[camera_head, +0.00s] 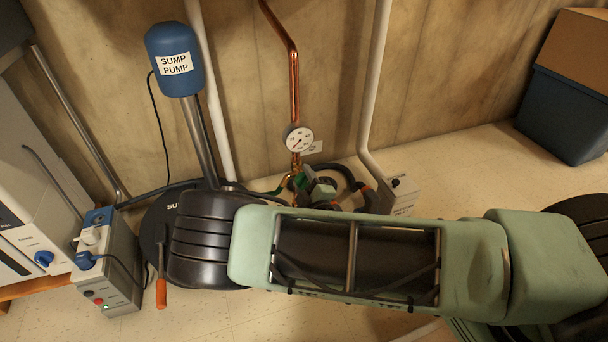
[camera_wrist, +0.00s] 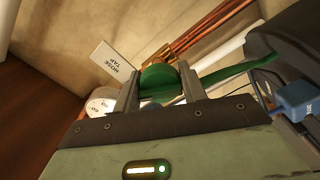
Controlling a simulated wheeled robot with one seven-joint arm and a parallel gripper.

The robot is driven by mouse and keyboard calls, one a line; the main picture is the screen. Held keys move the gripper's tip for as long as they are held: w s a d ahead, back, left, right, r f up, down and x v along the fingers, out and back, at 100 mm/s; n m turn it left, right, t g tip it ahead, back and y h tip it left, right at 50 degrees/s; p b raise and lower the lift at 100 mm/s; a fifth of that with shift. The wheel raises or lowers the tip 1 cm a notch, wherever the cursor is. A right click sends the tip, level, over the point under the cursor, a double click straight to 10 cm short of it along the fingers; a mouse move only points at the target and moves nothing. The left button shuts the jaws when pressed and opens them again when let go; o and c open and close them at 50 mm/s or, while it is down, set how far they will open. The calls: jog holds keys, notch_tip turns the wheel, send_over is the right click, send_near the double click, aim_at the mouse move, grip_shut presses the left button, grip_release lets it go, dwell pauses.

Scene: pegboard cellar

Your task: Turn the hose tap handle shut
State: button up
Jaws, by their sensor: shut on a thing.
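The green hose tap handle (camera_wrist: 160,84) is between the two fingers of my gripper (camera_wrist: 161,88) in the wrist view. The fingers are shut on it, one on each side. Brass shows just behind the handle. A white tag (camera_wrist: 113,66) reading HOSE TAP hangs left of the fingers. In the head view a bit of the green tap handle (camera_head: 301,180) shows below the gauge, at the foot of the copper pipe. My gripper (camera_head: 318,190) is there too, largely hidden by my arm. I cannot tell the handle's exact angle.
A round gauge (camera_head: 299,138) sits on the copper pipe (camera_head: 293,75) above the tap. A blue SUMP PUMP (camera_head: 174,88) stands left. A grey outlet box (camera_head: 105,265) and an orange-handled screwdriver (camera_head: 161,292) are lower left. A blue bin (camera_head: 565,115) is far right, with bare floor before it.

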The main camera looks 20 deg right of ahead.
jog(key=n+p, duration=0.1)
jog(key=n, duration=0.4)
jog(key=shift+p, duration=0.35)
jog(key=shift+n, duration=0.3)
jog(key=o, duration=0.9)
jog(key=shift+o, duration=0.2)
jog(key=s+p, duration=0.6)
jog(key=s, duration=1.1)
jog(key=shift+s, duration=0.2)
